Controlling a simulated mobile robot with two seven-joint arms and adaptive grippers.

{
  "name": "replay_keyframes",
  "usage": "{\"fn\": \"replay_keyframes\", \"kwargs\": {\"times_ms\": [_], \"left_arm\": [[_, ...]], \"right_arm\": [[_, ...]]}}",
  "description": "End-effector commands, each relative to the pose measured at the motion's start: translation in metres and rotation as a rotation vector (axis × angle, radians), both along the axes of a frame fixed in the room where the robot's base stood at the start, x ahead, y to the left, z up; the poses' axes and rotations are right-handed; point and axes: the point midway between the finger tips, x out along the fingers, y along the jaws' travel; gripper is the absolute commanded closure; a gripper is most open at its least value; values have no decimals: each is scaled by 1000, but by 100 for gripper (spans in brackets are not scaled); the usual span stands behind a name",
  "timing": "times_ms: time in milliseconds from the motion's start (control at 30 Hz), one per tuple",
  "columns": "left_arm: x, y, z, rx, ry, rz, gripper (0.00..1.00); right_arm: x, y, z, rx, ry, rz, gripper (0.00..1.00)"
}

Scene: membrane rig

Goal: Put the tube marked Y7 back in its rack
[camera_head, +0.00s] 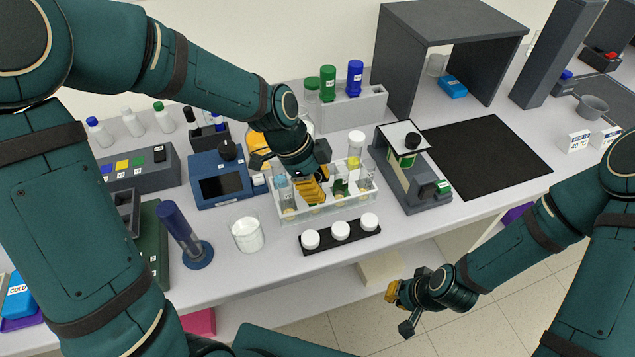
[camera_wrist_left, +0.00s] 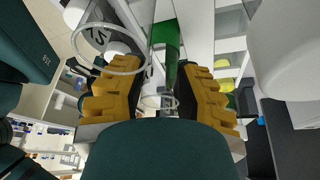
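The clear tube rack (camera_head: 345,208) stands on the bench with several tubes in it, some holding yellow (camera_head: 354,162) or green (camera_head: 340,187) contents. I cannot read Y7 on any tube. My left gripper (camera_head: 314,196) points down into the rack's middle, its fingers among the tubes. In the left wrist view its orange fingers (camera_wrist_left: 162,98) stand apart, with a clear ring-shaped rim between them and a green tube part (camera_wrist_left: 166,42) beyond. I cannot tell whether they grip it. My right gripper (camera_head: 399,308) hangs empty in front of the bench, fingers apart.
A black strip with white caps (camera_head: 340,231) lies before the rack. A beaker (camera_head: 246,234) and a blue cylinder (camera_head: 184,232) stand to the left. A blue device (camera_head: 220,185) and a grey device (camera_head: 412,175) flank the rack. The black mat (camera_head: 487,158) is bare.

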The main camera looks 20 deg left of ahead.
Motion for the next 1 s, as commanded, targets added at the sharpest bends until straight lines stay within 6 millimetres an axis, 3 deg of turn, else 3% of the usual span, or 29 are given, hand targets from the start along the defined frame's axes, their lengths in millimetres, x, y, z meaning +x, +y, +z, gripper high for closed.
{"fn": "replay_keyframes", "kwargs": {"times_ms": [467, 1000], "left_arm": [[0, 3, 7, 0, -2, 1, 48], [-4, 39, 96, 0, -3, 1, 48]], "right_arm": [[0, 0, 0, 0, 0, 0, 100], [0, 0, 0, 0, 0, 0, 100]]}}
